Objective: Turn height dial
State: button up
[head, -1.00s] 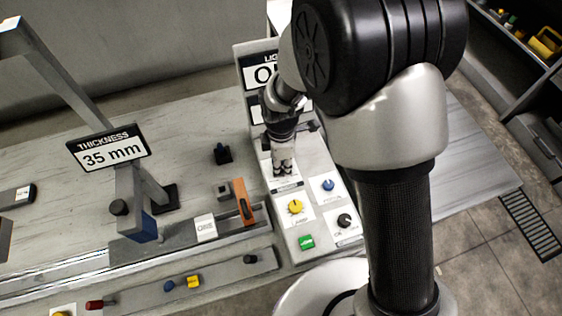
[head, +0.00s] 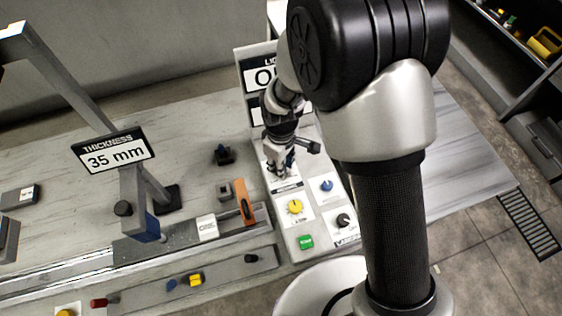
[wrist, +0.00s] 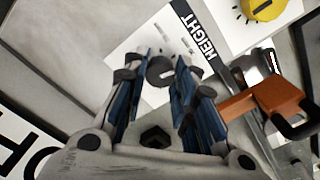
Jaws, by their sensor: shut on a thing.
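The height dial (wrist: 160,70) is a dark grey round knob on a white plate marked HEIGHT (wrist: 199,41) in the wrist view. My gripper (wrist: 159,73) is shut on the dial, with its blue-padded fingers on either side of it. In the head view my gripper (head: 280,170) points down at the upper part of the control panel, and its fingers hide the dial there.
On the panel (head: 292,240) are a yellow knob (head: 295,206), a blue knob (head: 326,186), a black knob (head: 343,220) and a green button (head: 306,242). An orange-handled part (head: 243,201) lies to the left. A sign (head: 113,155) reads THICKNESS 35 mm.

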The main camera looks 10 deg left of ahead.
jog(key=m, duration=0.6)
jog(key=shift+m+p, duration=0.3)
jog(key=shift+p, duration=0.1)
dwell(0.3)
jog(key=o, duration=1.1)
jog(key=shift+c, duration=0.2)
notch_tip(320, 180, up, 12)
